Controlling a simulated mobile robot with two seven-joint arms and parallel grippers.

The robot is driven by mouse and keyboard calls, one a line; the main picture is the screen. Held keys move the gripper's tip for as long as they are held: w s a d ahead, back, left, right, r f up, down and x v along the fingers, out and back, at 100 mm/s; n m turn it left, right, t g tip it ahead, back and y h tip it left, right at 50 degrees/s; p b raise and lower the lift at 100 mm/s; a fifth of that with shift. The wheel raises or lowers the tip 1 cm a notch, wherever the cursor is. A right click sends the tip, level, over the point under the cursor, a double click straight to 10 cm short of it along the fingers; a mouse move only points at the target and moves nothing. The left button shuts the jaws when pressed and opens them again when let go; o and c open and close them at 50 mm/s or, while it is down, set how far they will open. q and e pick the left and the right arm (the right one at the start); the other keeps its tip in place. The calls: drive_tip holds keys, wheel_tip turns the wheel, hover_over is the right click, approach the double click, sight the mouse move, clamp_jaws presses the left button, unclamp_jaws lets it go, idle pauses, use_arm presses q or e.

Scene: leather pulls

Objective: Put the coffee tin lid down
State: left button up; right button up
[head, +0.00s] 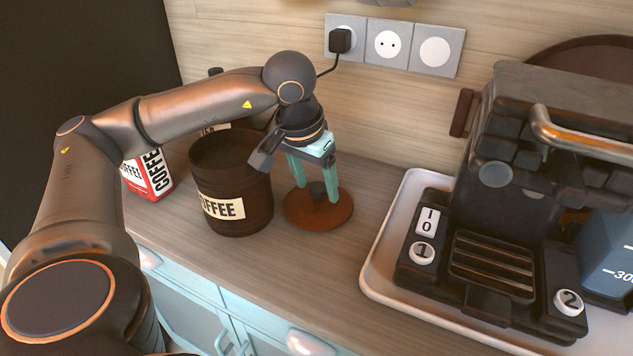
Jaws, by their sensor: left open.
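The coffee tin lid (319,212) is a round reddish-brown disc with a dark knob (317,189). It lies on the wooden counter just right of the coffee tin (234,188), a dark tin with a cream COFFEE label. The tin stands upright with its top uncovered. My left gripper (317,193) points down over the lid, its teal fingers open on either side of the knob. Whether a finger touches the knob cannot be told. My right gripper does not show.
A dark coffee machine (505,190) stands on a white tray (376,270) at the right, with a blue container (608,257). A red and white coffee pack (150,175) is behind the tin at the left. Sockets (390,46) with a plug are on the wall. Counter between lid and tray is clear.

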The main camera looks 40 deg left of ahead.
sight(308, 212)
use_arm(q)
drive_tip(key=p+v, duration=0.1)
drive_tip(key=v, duration=1)
drive_tip(key=shift+p, duration=0.4)
drive_tip(key=shift+s, duration=0.1)
